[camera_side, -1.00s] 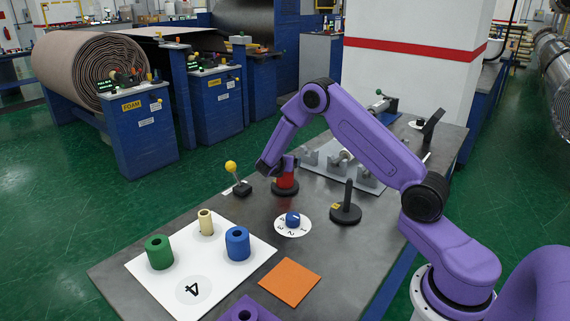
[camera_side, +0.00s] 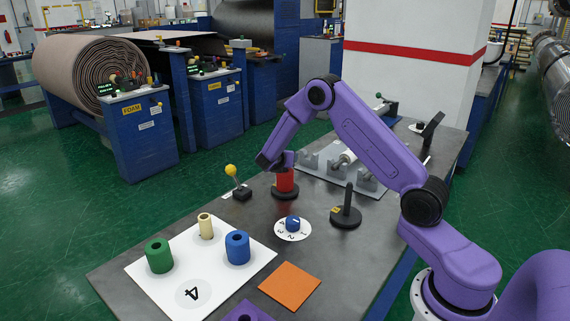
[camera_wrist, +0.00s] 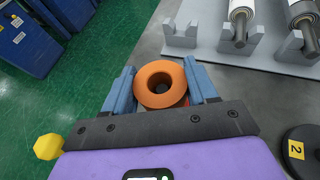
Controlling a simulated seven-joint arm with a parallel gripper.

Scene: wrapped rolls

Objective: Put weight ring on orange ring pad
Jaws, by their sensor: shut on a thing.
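My gripper (camera_wrist: 164,90) is shut on an orange weight ring (camera_wrist: 150,76), with one blue finger on each side of it. The ring's hole faces the wrist camera and is dark inside. In the side view my gripper (camera_side: 277,160) is directly above a red ring (camera_side: 286,181) on the black-based stand (camera_side: 285,194); the orange ring is not clearly visible there. A bit of red also shows under the held ring in the wrist view. The flat orange pad (camera_side: 290,286) lies bare at the table's front right.
A white board (camera_side: 147,273) holds green (camera_side: 159,257), tan (camera_side: 205,228) and blue (camera_side: 237,248) cylinders. A yellow-knobbed lever (camera_side: 231,170), blue dial (camera_side: 292,223), black post (camera_side: 346,208) and grey roller rack (camera_side: 330,170) surround the stand. A purple block (camera_side: 248,312) sits near the front edge.

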